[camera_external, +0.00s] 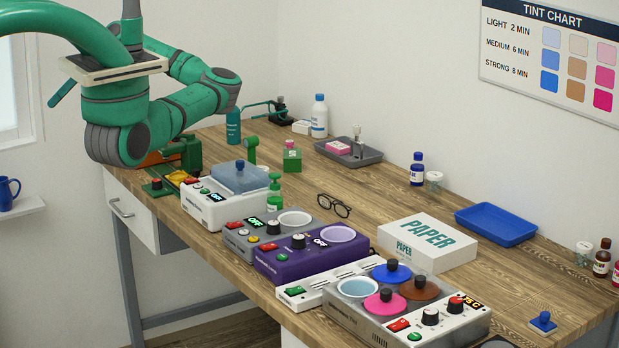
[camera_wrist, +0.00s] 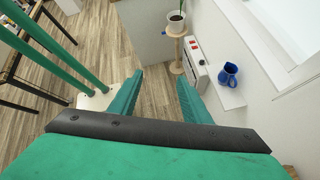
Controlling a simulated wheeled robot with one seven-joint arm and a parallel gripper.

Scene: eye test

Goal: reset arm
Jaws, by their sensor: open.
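My green arm (camera_external: 120,105) is raised at the upper left in the external view, above the left end of the wooden workbench. In the wrist view my gripper (camera_wrist: 158,98) has its two teal fingers well apart. Nothing is between them except the wood floor far behind. In the external view a teal finger (camera_external: 63,91) points down and left, clear of everything; the rest of the gripper is hard to make out there.
The workbench (camera_external: 390,245) carries several devices, including a purple heater (camera_external: 310,252), a paper box (camera_external: 428,243) and a blue tray (camera_external: 497,224). A blue mug (camera_wrist: 229,74) stands on a wall shelf (camera_wrist: 225,97). A potted plant (camera_wrist: 176,22) stands beyond my fingers.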

